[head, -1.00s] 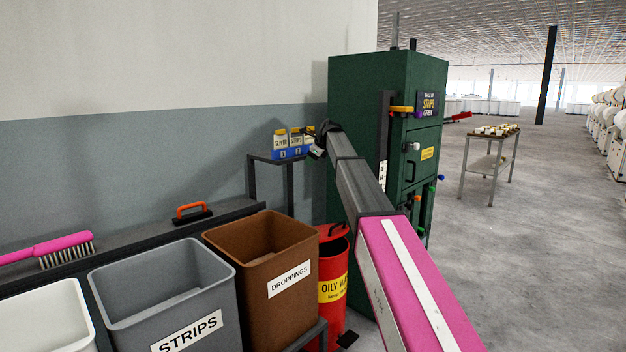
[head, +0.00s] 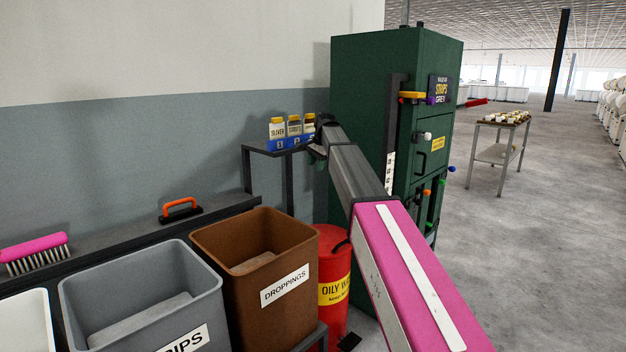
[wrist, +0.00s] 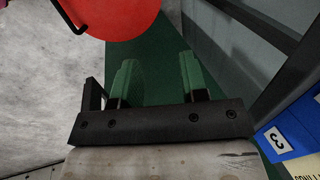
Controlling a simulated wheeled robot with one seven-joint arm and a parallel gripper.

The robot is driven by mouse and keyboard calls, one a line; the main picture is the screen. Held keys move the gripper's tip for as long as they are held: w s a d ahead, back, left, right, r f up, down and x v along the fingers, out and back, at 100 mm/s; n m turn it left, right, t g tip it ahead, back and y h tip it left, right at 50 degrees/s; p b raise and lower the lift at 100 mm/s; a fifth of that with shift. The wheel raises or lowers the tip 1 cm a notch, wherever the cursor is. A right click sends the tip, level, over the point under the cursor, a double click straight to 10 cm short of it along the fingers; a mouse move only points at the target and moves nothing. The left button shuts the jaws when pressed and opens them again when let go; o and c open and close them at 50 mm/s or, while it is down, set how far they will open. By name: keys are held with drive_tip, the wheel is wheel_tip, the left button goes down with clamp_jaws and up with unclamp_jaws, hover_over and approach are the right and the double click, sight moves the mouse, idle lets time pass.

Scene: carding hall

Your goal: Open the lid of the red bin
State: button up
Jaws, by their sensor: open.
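The red bin (head: 333,275) with a yellow "OILY WA…" label stands on the floor between the brown bin and the green cabinet. Its round lid (head: 329,238) looks shut in the head view, with a black handle (head: 341,245) at its right. In the wrist view the red lid (wrist: 115,12) fills part of the top edge, with the handle (wrist: 68,16) at its left. My gripper (wrist: 157,80) is open and empty, its two green fingers apart from the lid. In the head view my gripper (head: 318,155) is small and partly hidden, above and behind the bin.
A green cabinet (head: 372,105) stands just right of the bin. A brown bin (head: 275,305) and a grey bin (head: 140,300) stand left. A black shelf (head: 262,150) with small bottles (head: 294,131) is close to my gripper.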

drive_tip(key=x, duration=0.7)
drive_tip(key=shift+f, duration=0.15)
clamp_jaws()
idle(1.2)
unclamp_jaws()
drive_tip(key=v, duration=1)
drive_tip(key=shift+r, duration=0.4)
